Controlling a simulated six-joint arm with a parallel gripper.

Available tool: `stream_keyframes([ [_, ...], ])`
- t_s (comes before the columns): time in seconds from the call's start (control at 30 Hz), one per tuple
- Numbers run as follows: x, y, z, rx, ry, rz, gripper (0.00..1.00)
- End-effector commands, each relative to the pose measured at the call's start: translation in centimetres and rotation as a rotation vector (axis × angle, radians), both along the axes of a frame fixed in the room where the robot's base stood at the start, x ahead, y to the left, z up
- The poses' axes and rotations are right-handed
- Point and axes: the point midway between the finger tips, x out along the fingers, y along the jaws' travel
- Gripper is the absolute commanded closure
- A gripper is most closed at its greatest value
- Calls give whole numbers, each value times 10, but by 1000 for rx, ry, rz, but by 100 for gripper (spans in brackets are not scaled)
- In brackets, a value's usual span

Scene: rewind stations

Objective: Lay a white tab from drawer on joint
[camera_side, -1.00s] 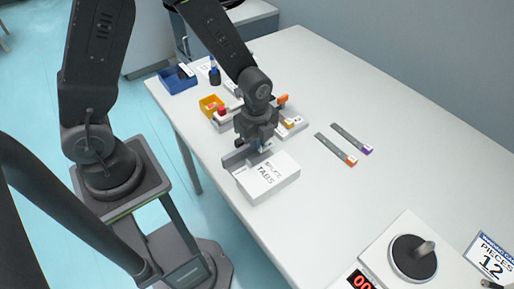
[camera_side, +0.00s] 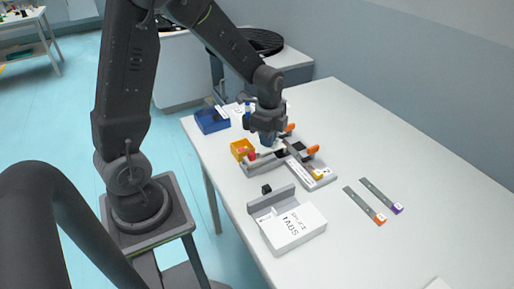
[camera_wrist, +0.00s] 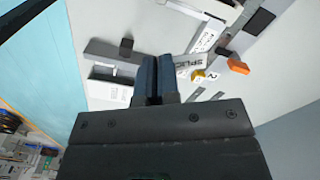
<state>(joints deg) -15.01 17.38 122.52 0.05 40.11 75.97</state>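The white tabs box (camera_side: 293,227) stands near the table's front edge, with a grey channel-like part (camera_side: 272,201) along its far side. My gripper (camera_side: 268,140) is beyond it, low over the rail fixture (camera_side: 265,163), and hides part of it. In the wrist view, my gripper's blue fingers (camera_wrist: 153,77) are almost together, with a thin dark gap. I cannot make out a white tab between them. A pale patch shows by the fingertips in the side view, but I cannot tell what it is. The joint is hidden or too small to see.
A yellow bin (camera_side: 242,150) and a blue bin (camera_side: 212,121) stand left of the fixture. A small black block (camera_side: 266,189) sits near the box. Two grey strips (camera_side: 373,200) lie at right, with bare table around them.

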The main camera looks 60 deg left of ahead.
Motion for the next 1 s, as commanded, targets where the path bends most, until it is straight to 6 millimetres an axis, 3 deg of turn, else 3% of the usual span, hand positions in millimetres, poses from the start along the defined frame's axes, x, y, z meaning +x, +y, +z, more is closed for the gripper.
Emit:
stream_keyframes([
  [0.3, 69, 15, -6, 1, 1, 635, 100],
  [0.5, 97, 21, -10, 2, 0, 926, 100],
  [0.7, 108, 23, -12, 2, 0, 1053, 100],
  [1.0, 109, 23, -12, 2, 0, 1067, 100],
])
